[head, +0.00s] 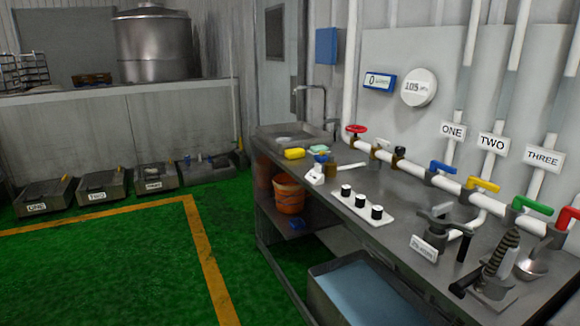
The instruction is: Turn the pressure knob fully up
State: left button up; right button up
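No knob can be clearly read as the pressure knob. A grey T-shaped handle (436,214) stands on a dark fitting on the steel counter, behind a small white label (425,247) whose text is too small to read. Three upright black knobs (360,200) sit on a white strip to its left. A round white gauge (419,87) on the wall appears to read 105 with a small unit. Neither of my grippers is in view.
The steel counter (338,228) carries a sink (292,137), a yellow sponge (294,153) and a coiled-handle tool (497,262). Pipes with blue (442,167), yellow (482,184) and green (532,206) valves run behind. The green floor (120,265) at left is open.

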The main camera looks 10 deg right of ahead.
aim_at(400, 151)
jog(key=i+z, duration=0.2)
jog(key=i, duration=0.25)
jog(key=i+j+z, duration=0.25)
jog(key=i, duration=0.15)
jog(key=i+j+z, duration=0.2)
jog(key=i, duration=0.25)
